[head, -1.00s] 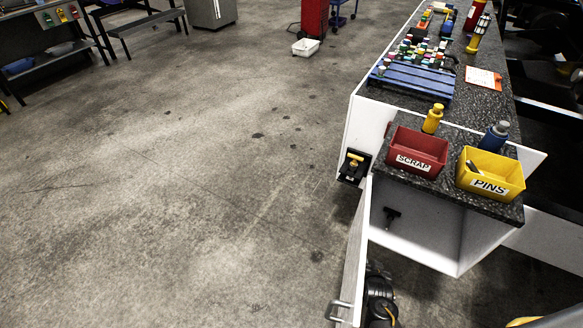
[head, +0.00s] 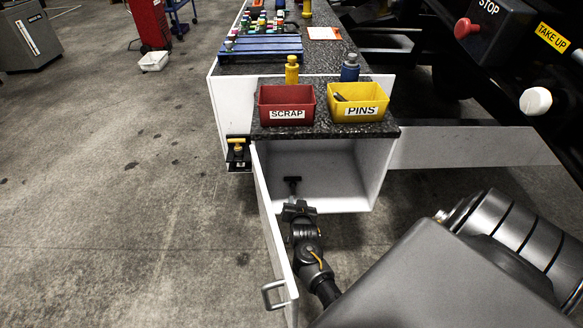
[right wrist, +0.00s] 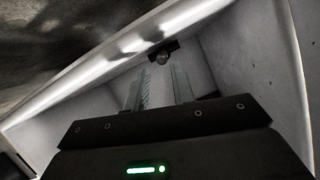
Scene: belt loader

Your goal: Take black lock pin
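The black lock pin (head: 292,182) has a T-shaped handle. It is inside the open white cabinet (head: 345,170), low and towards its left side. In the right wrist view the pin (right wrist: 163,50) shows its dark bar and round end just beyond the fingertips. My right gripper (head: 297,204) is at the cabinet's opening, just in front of the pin. In the right wrist view its two fingers (right wrist: 161,78) are apart with nothing between them. Whether they touch the pin is unclear. My left gripper is not in view.
The cabinet door (head: 268,225) stands open just left of my right arm, with a metal handle (head: 273,294). Above are a red SCRAP bin (head: 287,97) and a yellow PINS bin (head: 357,96). A yellow-handled pin (head: 237,146) sits on the outer left side.

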